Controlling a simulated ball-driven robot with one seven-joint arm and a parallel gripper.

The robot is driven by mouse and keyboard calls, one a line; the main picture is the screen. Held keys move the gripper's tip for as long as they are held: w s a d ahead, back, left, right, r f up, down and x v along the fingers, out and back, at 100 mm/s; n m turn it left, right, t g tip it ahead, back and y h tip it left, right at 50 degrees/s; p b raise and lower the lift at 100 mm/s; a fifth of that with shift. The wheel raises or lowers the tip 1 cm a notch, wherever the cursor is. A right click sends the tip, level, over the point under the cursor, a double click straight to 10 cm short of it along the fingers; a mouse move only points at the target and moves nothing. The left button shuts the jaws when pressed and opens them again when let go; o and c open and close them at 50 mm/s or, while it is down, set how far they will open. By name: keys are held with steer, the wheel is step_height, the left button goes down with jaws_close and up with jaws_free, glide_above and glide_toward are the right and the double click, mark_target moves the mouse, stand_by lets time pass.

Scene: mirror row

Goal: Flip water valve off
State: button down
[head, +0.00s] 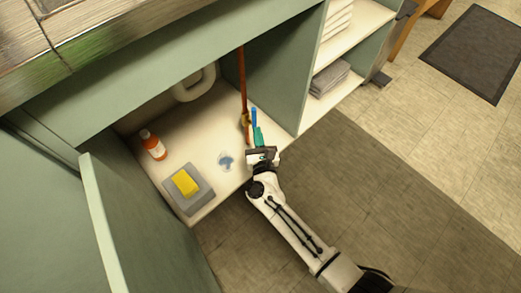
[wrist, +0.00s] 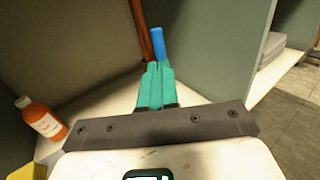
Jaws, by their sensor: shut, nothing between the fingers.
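A copper-red pipe (head: 242,80) runs down inside the open cabinet to a brass-coloured valve (head: 245,121). A blue lever handle (head: 254,116) stands beside the valve. In the wrist view the blue handle (wrist: 158,42) rises just beyond my fingertips, and the pipe (wrist: 138,25) is to its left. My gripper (head: 257,129) is inside the cabinet opening with its teal fingers shut and empty. The fingers also show in the wrist view (wrist: 159,66), at the lower end of the handle. I cannot tell whether they touch it. The valve body is hidden behind the fingers there.
A water puddle (head: 226,160) lies on the cabinet floor. A white drain pipe (head: 195,85) hangs behind. A green partition (head: 285,75) stands close on the right.

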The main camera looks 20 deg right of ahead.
mark_target(255, 116)
steer(key=shift+b+x, duration=0.5)
steer(key=shift+x, duration=1.7)
steer(key=shift+d+r, duration=0.1)
